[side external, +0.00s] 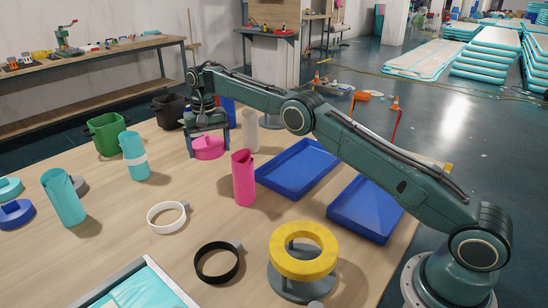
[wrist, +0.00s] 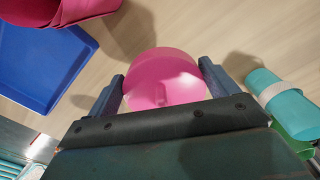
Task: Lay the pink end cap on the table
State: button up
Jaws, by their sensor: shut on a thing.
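The pink end cap (side external: 209,148) is a round, flat-faced piece at the far middle of the table (side external: 120,225). My gripper (side external: 207,143) points down over it and is shut on it. In the wrist view the cap (wrist: 165,88) sits between the two fingers of my gripper (wrist: 162,75), one on each side. The cap is low, at or just above the wood; I cannot tell whether it touches. Its near edge in the wrist view is hidden behind the gripper's crossbar.
A pink tube (side external: 243,178) stands close to the right, with blue trays (side external: 298,168) beyond it. A teal tube with a white band (side external: 135,156) and a green bin (side external: 107,133) stand left. A white ring (side external: 167,217), a black ring (side external: 217,262) and a yellow ring (side external: 304,262) are nearer.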

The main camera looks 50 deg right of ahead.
aim_at(214, 183)
jog(key=shift+w+f+n, duration=0.15)
jog(key=shift+f+n, duration=0.1)
jog(key=shift+f, duration=0.35)
jog(key=shift+w+f+n, duration=0.15)
jog(key=shift+f+n, duration=0.1)
jog(key=shift+f, duration=4.35)
jog(key=shift+f, duration=0.1)
jog(key=o, duration=0.8)
jog(key=shift+r, duration=3.9)
jog(key=shift+r, duration=0.1)
